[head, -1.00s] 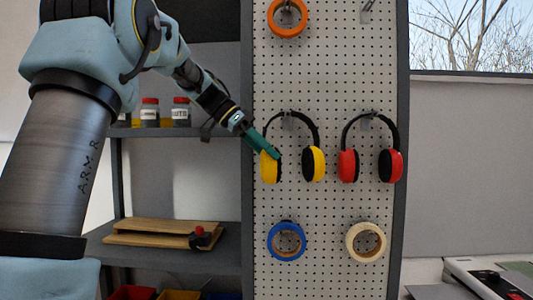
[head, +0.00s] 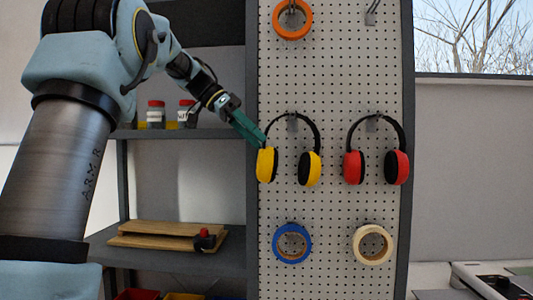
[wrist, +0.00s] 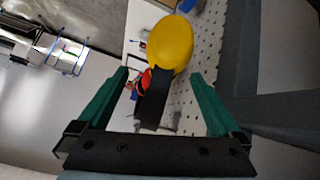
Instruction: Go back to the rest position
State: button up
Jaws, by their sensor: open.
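My gripper (head: 257,138) is at the upper left of the yellow earmuffs (head: 266,165), which hang on a hook of the pegboard. In the wrist view my gripper (wrist: 160,85) has its two green fingers spread wide. The yellow ear cup (wrist: 170,44) and its black band show beyond and partly between the fingers, and nothing is clamped. Whether a fingertip touches the earmuffs cannot be told.
The pegboard (head: 335,210) also holds red earmuffs (head: 354,165), orange tape (head: 277,22), blue tape (head: 279,243) and cream tape (head: 360,245). A grey shelf (head: 185,134) with jars (head: 155,115) stands left, close to my arm. Wooden boards (head: 165,229) lie lower.

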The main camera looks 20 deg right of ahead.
jog(key=v, duration=0.4)
jog(key=w+a+f+n+t+y, duration=0.1)
jog(key=a+f+n, duration=0.25)
jog(key=f, duration=0.35)
jog(key=w+a+f+n+t+y, duration=0.1)
jog(key=a+f+n, duration=0.25)
jog(key=f, duration=0.35)
jog(key=s+a+f+n+t+y, duration=0.1)
jog(key=s+a+f+n+y, duration=0.1)
jog(key=s+a+f, duration=0.3)
jog(key=s+a+f+n+t+y, duration=0.1)
jog(key=s+a+f+n, duration=0.4)
jog(key=f, duration=0.7)
jog(key=s+a+f+n+y, duration=0.3)
jog(key=s+a+f, duration=0.4)
jog(key=a+f, duration=0.1)
jog(key=shift+a+f+n+t, duration=0.15)
jog(key=shift+f+n+t, duration=0.15)
jog(key=shift+n+t, duration=0.1)
